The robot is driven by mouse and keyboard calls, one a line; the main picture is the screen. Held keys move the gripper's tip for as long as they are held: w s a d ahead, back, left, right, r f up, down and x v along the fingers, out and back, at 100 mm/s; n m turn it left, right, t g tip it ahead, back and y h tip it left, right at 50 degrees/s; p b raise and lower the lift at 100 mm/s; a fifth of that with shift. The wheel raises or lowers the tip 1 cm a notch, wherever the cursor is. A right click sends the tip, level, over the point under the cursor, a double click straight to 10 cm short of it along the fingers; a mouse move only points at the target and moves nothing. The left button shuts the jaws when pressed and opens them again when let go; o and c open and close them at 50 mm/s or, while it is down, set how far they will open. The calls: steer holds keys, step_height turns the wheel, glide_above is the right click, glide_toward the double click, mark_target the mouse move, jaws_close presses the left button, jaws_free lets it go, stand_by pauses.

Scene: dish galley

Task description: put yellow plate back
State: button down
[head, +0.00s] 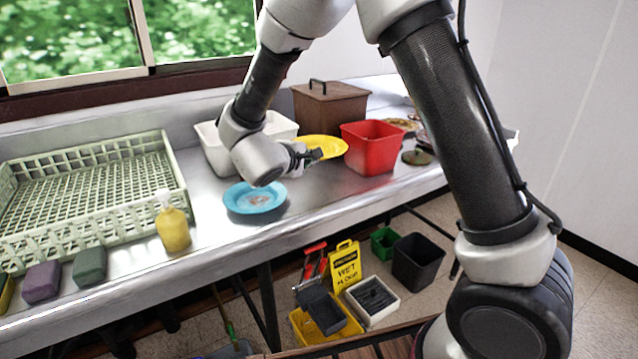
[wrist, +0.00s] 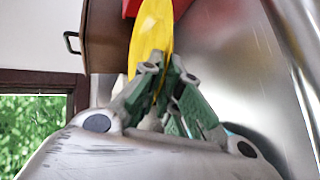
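The yellow plate (head: 327,146) is held off the counter, between the white bin and the red bin in the head view. My gripper (head: 312,156) is shut on its near rim. In the wrist view the yellow plate (wrist: 152,40) stands out from between the fingertips of my gripper (wrist: 160,75). A blue plate (head: 254,198) with a brownish smear lies on the steel counter (head: 215,227), below and left of my gripper.
A pale green dish rack (head: 180,185) fills the counter's left. A yellow soap bottle (head: 172,226) stands beside it. Behind are a white bin (head: 207,145), a brown lidded box (head: 330,105) and a red bin (head: 371,150). More plates (head: 402,124) lie at the far right.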

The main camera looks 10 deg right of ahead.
step_height(320, 180, down, 10)
steer(key=shift+r, duration=0.1)
steer(key=c, duration=1.9)
jaws_free()
steer(key=v, duration=1.2)
steer(key=w+r+m+y, duration=0.2)
steer(key=w+r+y, duration=0.2)
steer(key=w+r, duration=0.1)
step_height(320, 180, up, 11)
steer(key=m+y, duration=0.2)
steer(key=y, duration=0.5)
glide_above(308, 197)
steer(key=s+a, duration=0.1)
steer(key=s, duration=0.4)
steer(key=s+d+m+g+h, duration=0.1)
steer(key=s+d+m+g, duration=0.1)
steer(key=s+d, duration=0.5)
steer(key=s+d+m+g+h, duration=0.1)
steer(key=s+d+m+g, duration=0.1)
steer(key=s+d, duration=0.5)
steer(key=s+d+m+g+h, duration=0.1)
steer(key=s+d+m+g, duration=0.2)
steer(key=s+d, duration=0.5)
steer(key=shift+s+r, duration=0.15)
steer(key=shift+s, duration=1.35)
steer(key=shift+s+r, duration=0.15)
steer(key=shift+s, duration=1.35)
